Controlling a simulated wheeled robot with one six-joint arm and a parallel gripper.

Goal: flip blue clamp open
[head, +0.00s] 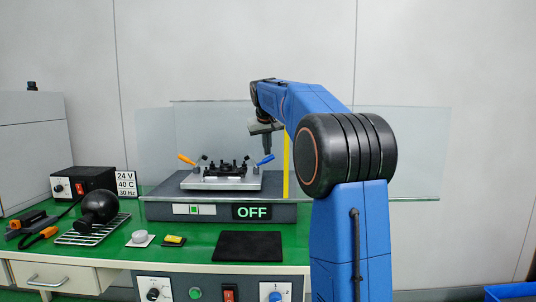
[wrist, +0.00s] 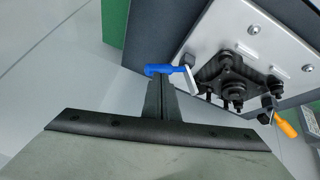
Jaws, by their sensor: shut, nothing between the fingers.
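The blue clamp (head: 265,160) sits at the right side of a silver fixture plate (head: 220,184), its blue handle pointing up and outward. In the wrist view the blue handle (wrist: 165,70) lies at the tips of my gripper (wrist: 161,84), which partly overlaps it; I cannot tell whether they touch. My gripper is shut and holds nothing; in the head view (head: 267,150) it hangs down beside the blue clamp. A black part (head: 226,168) sits in the middle of the plate. An orange clamp (head: 187,159) is at the plate's left side, handle raised.
The plate stands on a grey base with a display reading OFF (head: 252,212). Clear panels (head: 400,150) stand around it, with a yellow strip (head: 286,165) on the right. A black mat (head: 247,246), a wire rack (head: 92,231) and a dark round-headed device (head: 97,206) lie on the green bench.

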